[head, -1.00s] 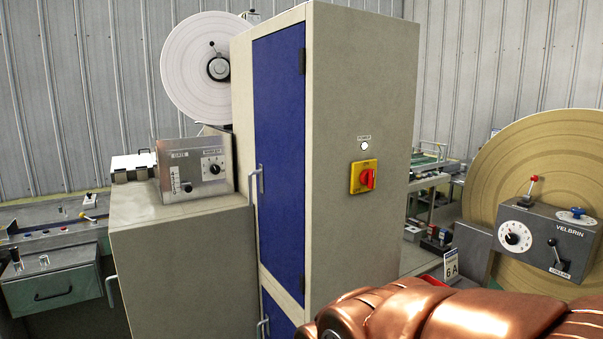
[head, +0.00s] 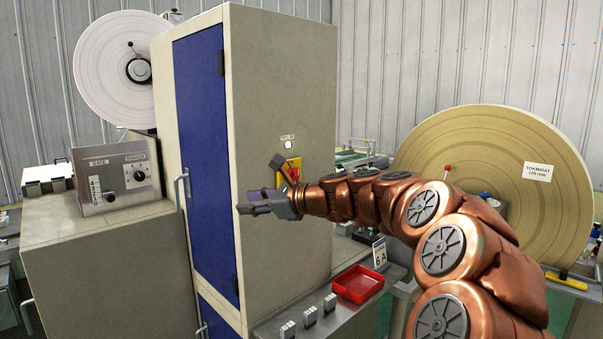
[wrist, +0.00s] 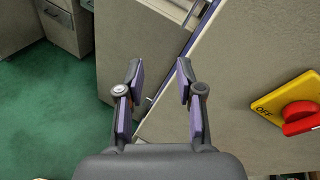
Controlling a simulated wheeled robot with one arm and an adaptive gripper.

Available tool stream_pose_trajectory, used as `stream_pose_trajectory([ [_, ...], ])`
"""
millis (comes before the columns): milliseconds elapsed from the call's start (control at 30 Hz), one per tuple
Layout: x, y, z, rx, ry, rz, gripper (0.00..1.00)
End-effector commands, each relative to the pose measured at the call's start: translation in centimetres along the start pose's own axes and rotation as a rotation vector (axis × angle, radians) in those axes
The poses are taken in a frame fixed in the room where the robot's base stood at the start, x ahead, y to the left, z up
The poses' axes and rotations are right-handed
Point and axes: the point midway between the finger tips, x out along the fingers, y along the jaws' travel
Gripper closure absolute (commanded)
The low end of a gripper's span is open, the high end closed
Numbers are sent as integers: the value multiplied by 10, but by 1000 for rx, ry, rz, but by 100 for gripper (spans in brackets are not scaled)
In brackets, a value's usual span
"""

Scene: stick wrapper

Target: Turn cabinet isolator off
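The cabinet (head: 275,130) is tall and beige with a blue door (head: 207,150). Its isolator is a red rotary knob on a yellow plate (head: 295,166) on the side face, mostly hidden behind my wrist in the head view. In the wrist view the red knob (wrist: 302,118) and yellow plate (wrist: 275,100) show at the right edge, with "OFF" readable on the plate. My gripper (head: 250,209) is in front of and left of the isolator in the head view, apart from it. In the wrist view its fingers (wrist: 159,82) are spread with nothing between them.
A white lamp (head: 288,145) sits above the isolator. A red tray (head: 359,284) and several small switches stand on a ledge below. A grey control box (head: 115,178) is at left, a large tan disc (head: 490,200) at right. The door handle (head: 184,188) juts out.

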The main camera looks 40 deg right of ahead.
Motion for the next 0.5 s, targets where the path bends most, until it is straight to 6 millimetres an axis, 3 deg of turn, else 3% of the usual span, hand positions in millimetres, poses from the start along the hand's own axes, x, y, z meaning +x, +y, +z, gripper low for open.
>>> stream_pose_trajectory([
  [33, -21, -38, -11, 95, -22, -89, 64],
  [100, -48, -80, -20, 205, -59, -192, 64],
  [200, -81, -120, -34, 322, -105, -293, 64],
  [333, -106, -146, -42, 399, -140, -363, 64],
  [500, -104, -157, -43, 420, -151, -381, 64],
])
